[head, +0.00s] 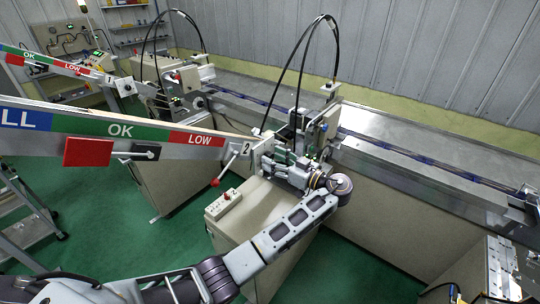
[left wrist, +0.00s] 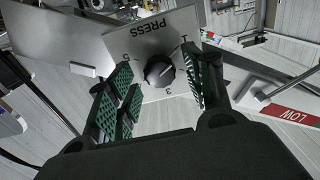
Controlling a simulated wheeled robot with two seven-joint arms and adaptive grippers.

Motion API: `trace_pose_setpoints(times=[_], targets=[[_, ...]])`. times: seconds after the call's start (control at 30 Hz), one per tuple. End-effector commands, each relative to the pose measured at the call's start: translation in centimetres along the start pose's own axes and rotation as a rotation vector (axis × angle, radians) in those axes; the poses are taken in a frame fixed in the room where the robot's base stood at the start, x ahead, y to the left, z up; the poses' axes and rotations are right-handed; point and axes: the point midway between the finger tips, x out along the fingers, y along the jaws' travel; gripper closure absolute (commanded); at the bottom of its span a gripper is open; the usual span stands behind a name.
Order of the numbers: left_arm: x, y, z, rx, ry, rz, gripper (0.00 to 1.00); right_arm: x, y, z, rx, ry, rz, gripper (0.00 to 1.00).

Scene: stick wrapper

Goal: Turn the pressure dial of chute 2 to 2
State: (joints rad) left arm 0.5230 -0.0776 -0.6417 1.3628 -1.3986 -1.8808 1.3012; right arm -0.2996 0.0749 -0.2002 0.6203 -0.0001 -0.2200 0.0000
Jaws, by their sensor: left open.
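The pressure dial (left wrist: 160,71) is a round black knob on a grey plate (left wrist: 180,30) marked PRESS, with 1, 3 and 5 readable around it. Which number its pointer faces is too small to tell. My left gripper (left wrist: 158,64) is open, with its green-padded fingers on either side of the knob in the left wrist view; I cannot tell whether they touch it. In the head view, my left gripper (head: 288,170) is at the end of chute 2 (head: 120,128), beside the "2" label (head: 247,147). The dial is hidden there. My right gripper is not in view.
A red-knobbed lever (head: 215,182) and a white switch box (head: 222,204) are close to the left gripper. Black cables (head: 300,70) arch above the machine. Chute 1 (head: 60,66) stands farther back, and a stepladder (head: 30,235) is at the left. Green floor lies open below.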

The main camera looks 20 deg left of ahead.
Motion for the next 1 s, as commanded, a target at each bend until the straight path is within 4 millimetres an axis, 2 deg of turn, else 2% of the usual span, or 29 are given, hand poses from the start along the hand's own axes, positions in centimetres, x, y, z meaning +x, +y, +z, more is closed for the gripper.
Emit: trace_pose_setpoints(times=[0.47,0.8,1.0], targets=[[-0.24,-0.09,0.02,0.000,0.000,0.000,0.49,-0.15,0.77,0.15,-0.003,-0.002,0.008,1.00],[-0.22,-0.09,0.01,0.000,0.000,0.000,0.93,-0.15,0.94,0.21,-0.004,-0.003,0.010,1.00],[-0.22,-0.08,0.01,0.004,0.000,0.000,0.94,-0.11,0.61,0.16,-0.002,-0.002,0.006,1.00]])
